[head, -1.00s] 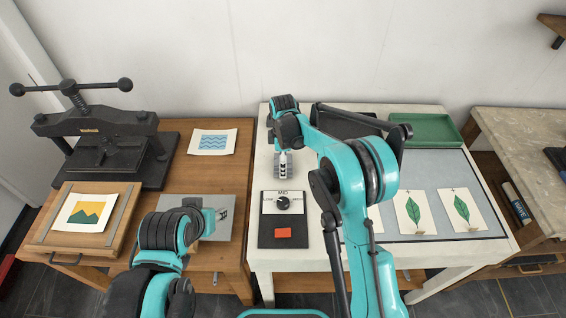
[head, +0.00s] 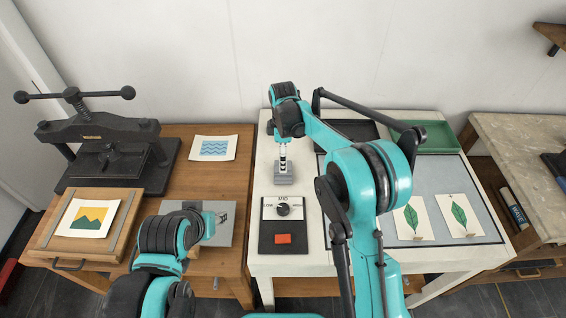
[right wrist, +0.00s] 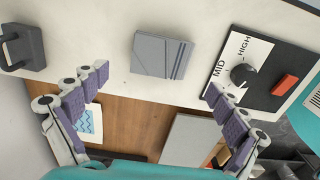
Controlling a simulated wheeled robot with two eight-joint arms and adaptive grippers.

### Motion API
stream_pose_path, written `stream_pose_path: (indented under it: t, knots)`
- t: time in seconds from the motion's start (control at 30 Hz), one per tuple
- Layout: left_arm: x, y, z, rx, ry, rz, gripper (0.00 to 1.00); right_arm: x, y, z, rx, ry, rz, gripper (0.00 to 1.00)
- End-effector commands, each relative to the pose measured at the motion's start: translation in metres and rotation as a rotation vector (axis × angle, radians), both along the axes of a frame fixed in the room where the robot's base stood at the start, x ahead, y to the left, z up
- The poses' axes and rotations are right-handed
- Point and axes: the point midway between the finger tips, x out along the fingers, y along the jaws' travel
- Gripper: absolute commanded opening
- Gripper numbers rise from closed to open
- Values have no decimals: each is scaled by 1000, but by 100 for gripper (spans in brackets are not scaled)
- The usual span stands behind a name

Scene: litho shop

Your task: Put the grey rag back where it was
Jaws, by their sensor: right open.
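The grey rag (right wrist: 161,55) lies folded into a flat square with darker stripes on the white table, between the control panel and a dark handled block. In the head view the rag (head: 284,180) shows just below my right gripper (head: 283,160). In the right wrist view my right gripper (right wrist: 155,92) is open and empty. Its purple-padded fingers are spread wide, with the rag lying beyond them. My left gripper (head: 222,217) hangs over the grey plate on the wooden table; its finger opening is too small to judge.
The control panel (head: 284,240) with a dial and red button is just in front of the rag. The dark handled block (right wrist: 22,47) stands behind the rag. Leaf prints (head: 413,219) and a green tray (head: 430,138) are at the right. A press (head: 95,135) stands far left.

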Motion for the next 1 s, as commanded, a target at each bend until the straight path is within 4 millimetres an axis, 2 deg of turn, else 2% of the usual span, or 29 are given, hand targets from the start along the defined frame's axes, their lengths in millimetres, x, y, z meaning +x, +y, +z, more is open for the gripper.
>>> stream_pose_path:
  t: [0.03, 0.2, 0.5, 0.63, 0.77, 0.9, 1.0]
  knots:
    - [0, 0, 5, 0, 0, 0, 40, 0, 0, 14, 0, 0, 0, 97]
    - [0, 0, 11, 0, 0, 0, 40, 0, 0, 39, 0, 0, 0, 97]
    - [0, 0, 12, 0, 0, 0, 40, -1, -1, 50, 1, -3, -8, 97]
    - [0, 0, 12, 0, 0, 0, 40, -12, -16, 70, 11, -34, -91, 97]
    - [0, 0, 12, 0, 0, 0, 40, -41, -46, 105, 41, -104, -282, 97]
    - [0, 0, 12, 0, 0, 0, 40, -87, -82, 138, 95, -194, -539, 97]
    - [0, 0, 12, 0, 0, 0, 40, -123, -105, 152, 143, -254, -719, 97]
